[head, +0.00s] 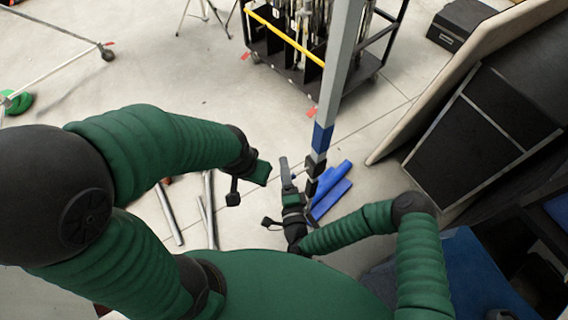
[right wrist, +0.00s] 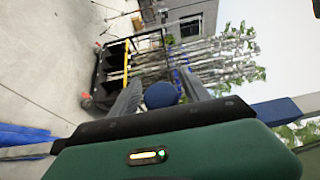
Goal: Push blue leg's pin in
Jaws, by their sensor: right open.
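The blue leg is a tall grey post with a blue band (head: 322,138) and a dark lower part. It stands in the middle of the head view. My right gripper (head: 288,180) is beside its lower part, with its fingers apart. In the right wrist view, a round dark-blue knob (right wrist: 161,95), which looks like the pin's end, shows between the open fingers (right wrist: 160,100). I cannot tell whether they touch it. How far in the pin sits is hidden. My left gripper (head: 256,174) is left of the post, holding nothing visible; its fingers cannot be made out.
Blue bars (head: 332,188) lie on the floor just right of the post. Loose metal tubes (head: 168,215) lie at left. A black cart (head: 300,60) with a yellow bar stands behind. A large leaning panel (head: 450,85) blocks the right. The floor at left is mostly clear.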

